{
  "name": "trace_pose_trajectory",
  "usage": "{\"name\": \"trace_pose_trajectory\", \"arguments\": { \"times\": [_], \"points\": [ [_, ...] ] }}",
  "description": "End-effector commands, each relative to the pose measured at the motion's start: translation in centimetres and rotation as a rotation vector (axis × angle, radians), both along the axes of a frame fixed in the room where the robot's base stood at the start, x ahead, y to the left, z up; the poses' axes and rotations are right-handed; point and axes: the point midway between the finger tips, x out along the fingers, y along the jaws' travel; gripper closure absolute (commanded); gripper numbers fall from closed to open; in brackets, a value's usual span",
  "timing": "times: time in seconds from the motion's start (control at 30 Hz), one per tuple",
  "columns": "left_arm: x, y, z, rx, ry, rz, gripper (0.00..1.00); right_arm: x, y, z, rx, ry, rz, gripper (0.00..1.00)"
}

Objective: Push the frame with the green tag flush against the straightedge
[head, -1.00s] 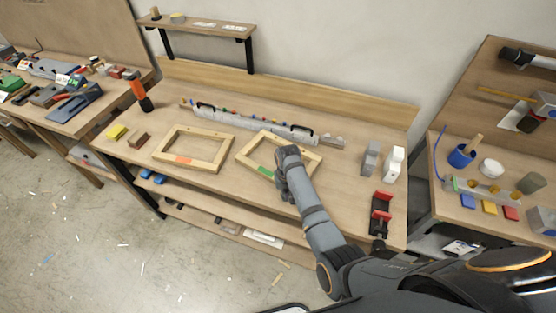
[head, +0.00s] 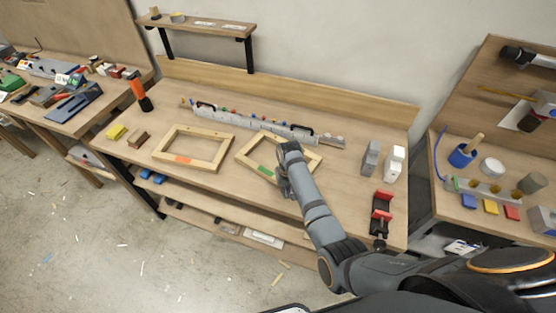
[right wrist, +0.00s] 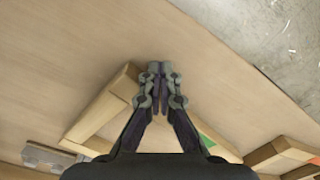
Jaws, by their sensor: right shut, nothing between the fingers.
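The wooden frame with the green tag (head: 250,152) lies flat on the bench, right of the other frame. Its green tag (head: 265,171) is on the near rail. The straightedge (head: 255,123), a long grey bar with black handles, lies behind it. The frame is turned slightly against the straightedge, with a gap widening to the right. My right gripper (head: 284,193) is shut and empty, pointing down at the frame's near side and hiding its near right part. In the right wrist view the fingertips (right wrist: 161,72) are by a frame corner; contact is unclear. My left gripper is not in view.
A second frame with an orange tag (head: 163,151) lies to the left. Grey and white blocks (head: 395,163) and a red-and-black clamp (head: 381,215) stand at right.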

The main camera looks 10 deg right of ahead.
Motion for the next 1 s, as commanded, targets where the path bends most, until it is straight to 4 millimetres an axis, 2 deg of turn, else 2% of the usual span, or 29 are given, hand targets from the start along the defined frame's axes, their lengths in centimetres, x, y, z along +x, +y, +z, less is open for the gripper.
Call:
{"name": "trace_pose_trajectory", "arguments": {
  "times": [1.0],
  "points": [
    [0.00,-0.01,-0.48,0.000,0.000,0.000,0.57,0.96,-0.68,-0.03,-0.001,-0.002,0.000,1.00]
  ]
}}
